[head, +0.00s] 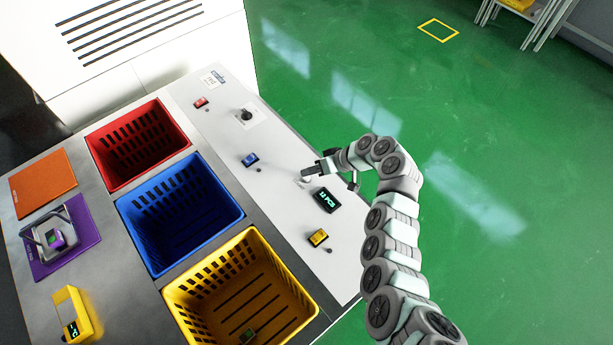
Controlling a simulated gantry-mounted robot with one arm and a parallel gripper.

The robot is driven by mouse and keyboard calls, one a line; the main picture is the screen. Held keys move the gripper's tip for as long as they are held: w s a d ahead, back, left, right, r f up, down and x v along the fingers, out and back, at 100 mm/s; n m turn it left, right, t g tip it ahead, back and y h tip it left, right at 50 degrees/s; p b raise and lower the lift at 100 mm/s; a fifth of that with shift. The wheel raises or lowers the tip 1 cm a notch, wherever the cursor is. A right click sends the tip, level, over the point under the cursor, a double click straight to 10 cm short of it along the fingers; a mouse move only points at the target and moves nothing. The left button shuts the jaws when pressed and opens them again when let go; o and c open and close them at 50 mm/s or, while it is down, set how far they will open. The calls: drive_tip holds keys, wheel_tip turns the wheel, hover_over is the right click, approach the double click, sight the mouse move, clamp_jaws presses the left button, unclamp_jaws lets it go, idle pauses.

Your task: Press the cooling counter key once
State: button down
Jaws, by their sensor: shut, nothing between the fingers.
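My gripper (307,172) is shut and empty, reaching in from the right over the white panel (285,215). A black counter display (326,199) with green characters, seemingly ending in "PCS", sits just below it in the picture. A small pale round part (305,180) shows at the fingertips; I cannot tell whether it is the key or whether the fingers touch it. Small red (200,102), blue (250,160) and yellow (318,237) units are on the same panel. Their labels are too small to read.
Red (165,112), blue (215,172) and yellow (255,247) crates stand left of the panel; a small dark item (248,336) lies in the yellow one. A black knob (247,115) stands up from the panel. Green floor lies right.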

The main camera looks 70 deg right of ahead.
sight(309, 177)
drive_tip(key=shift+f+b, duration=0.5)
idle(0.5)
drive_tip(key=shift+r, duration=0.95)
drive_tip(key=shift+p, duration=0.3)
drive_tip(key=shift+r+p, duration=0.9)
drive_tip(key=shift+r, duration=1.6)
